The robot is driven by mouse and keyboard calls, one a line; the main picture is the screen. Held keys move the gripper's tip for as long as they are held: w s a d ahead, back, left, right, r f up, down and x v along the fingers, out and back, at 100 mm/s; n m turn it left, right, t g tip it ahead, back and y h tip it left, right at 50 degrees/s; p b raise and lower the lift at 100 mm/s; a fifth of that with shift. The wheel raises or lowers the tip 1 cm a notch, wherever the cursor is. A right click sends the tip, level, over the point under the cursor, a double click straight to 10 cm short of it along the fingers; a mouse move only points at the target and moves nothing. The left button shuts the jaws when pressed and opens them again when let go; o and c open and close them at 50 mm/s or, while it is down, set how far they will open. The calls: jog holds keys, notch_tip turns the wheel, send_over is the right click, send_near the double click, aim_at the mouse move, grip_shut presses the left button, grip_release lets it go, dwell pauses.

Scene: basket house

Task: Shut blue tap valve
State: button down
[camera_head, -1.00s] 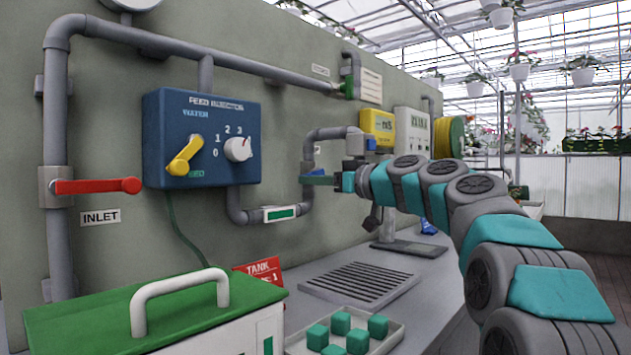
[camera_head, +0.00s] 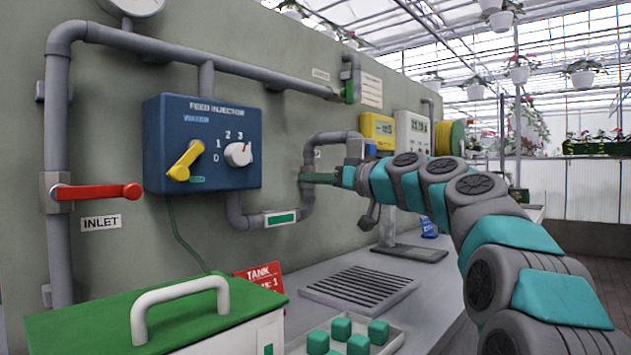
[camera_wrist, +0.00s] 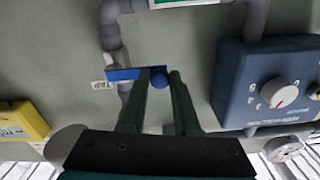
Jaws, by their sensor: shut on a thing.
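The blue tap valve handle (camera_wrist: 122,73) shows in the wrist view as a flat bar across the grey pipe, with a round blue knob (camera_wrist: 160,79) at its end. My gripper (camera_wrist: 160,73) has its two dark green fingers on either side of the knob and is shut on it. In the head view my gripper (camera_head: 318,178) reaches left to the pipe beside the panel. There the fingers and wrist hide most of the handle. A small TAP label (camera_wrist: 98,85) is beside the pipe in the wrist view.
The blue feed injector box (camera_head: 202,145) is left of my gripper, with a yellow lever (camera_head: 184,160) and white dial. A red inlet lever (camera_head: 97,191) is further left. Below are a drain grate (camera_head: 358,287), a tray of green cubes (camera_head: 393,340) and a green-lidded box (camera_head: 140,315).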

jog(key=c, duration=0.6)
grip_release()
jog(key=shift+c, duration=0.2)
jog(key=shift+d, duration=0.1)
jog(key=b+v, duration=0.1)
jog(key=v, duration=0.6)
jog(key=shift+s+d+b, duration=0.25)
jog(key=shift+b, duration=0.05)
